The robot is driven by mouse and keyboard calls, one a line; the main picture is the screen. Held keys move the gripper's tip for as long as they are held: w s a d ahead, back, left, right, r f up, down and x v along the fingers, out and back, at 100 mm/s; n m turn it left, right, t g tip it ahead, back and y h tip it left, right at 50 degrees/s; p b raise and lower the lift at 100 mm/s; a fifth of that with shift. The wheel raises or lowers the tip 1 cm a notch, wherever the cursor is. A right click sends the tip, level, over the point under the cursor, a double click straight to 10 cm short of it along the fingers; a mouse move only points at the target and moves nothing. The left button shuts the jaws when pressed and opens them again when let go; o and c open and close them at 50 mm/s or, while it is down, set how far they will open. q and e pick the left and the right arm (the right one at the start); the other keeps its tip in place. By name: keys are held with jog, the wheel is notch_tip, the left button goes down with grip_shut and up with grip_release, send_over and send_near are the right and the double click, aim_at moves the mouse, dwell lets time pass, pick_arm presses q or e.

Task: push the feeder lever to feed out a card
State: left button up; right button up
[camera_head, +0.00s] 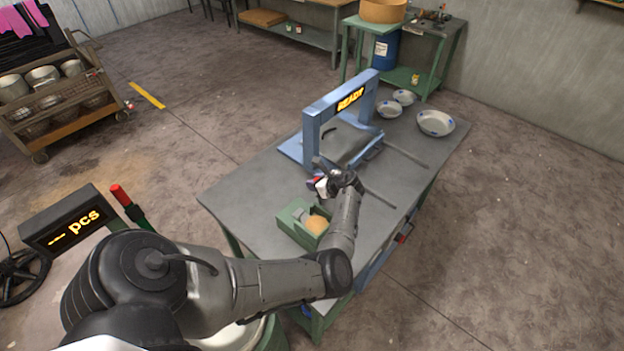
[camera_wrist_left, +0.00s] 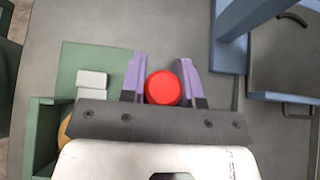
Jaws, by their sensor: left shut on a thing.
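My left gripper (camera_head: 322,182) is over the grey table, between the green box and the blue frame. In the left wrist view the purple fingers of my left gripper (camera_wrist_left: 164,82) are shut on a round red knob (camera_wrist_left: 164,88), seen end-on. It looks like the end of the feeder lever; its shaft is hidden. The green feeder-like box (camera_head: 292,222) stands beside the gripper on the near part of the table, and shows at left in the wrist view (camera_wrist_left: 42,125). It holds an orange round thing (camera_head: 316,224) and a pale block (camera_wrist_left: 92,80). I make out no card. My right gripper is not in view.
The blue frame (camera_head: 312,128) with a lit "READY" sign stands behind the gripper on the table (camera_head: 250,190). Metal bowls (camera_head: 436,123) stand at the far right. A "pcs" display (camera_head: 72,222) and a red-handled post (camera_head: 121,195) are at left.

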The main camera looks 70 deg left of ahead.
pick_arm(q)
jog(key=shift+d, duration=0.15)
jog(key=shift+w+d, duration=0.15)
jog(key=shift+d, duration=0.05)
jog(key=shift+w+d+p, duration=0.25)
jog(key=shift+w+d, duration=0.05)
jog(key=shift+d, duration=0.3)
jog(key=shift+w+d+p, duration=0.2)
jog(key=shift+w+d, duration=0.1)
jog(key=shift+d, duration=0.25)
jog(key=shift+w+d+f, duration=0.25)
jog(key=shift+w+d, duration=0.15)
jog(key=shift+d, duration=0.35)
jog(key=shift+w+d+f, duration=0.2)
jog(key=shift+w+d, duration=0.15)
jog(key=shift+d, duration=0.35)
jog(key=o, duration=1.1)
jog(key=shift+c, duration=0.2)
jog(key=o, duration=0.5)
jog(key=shift+o, duration=0.2)
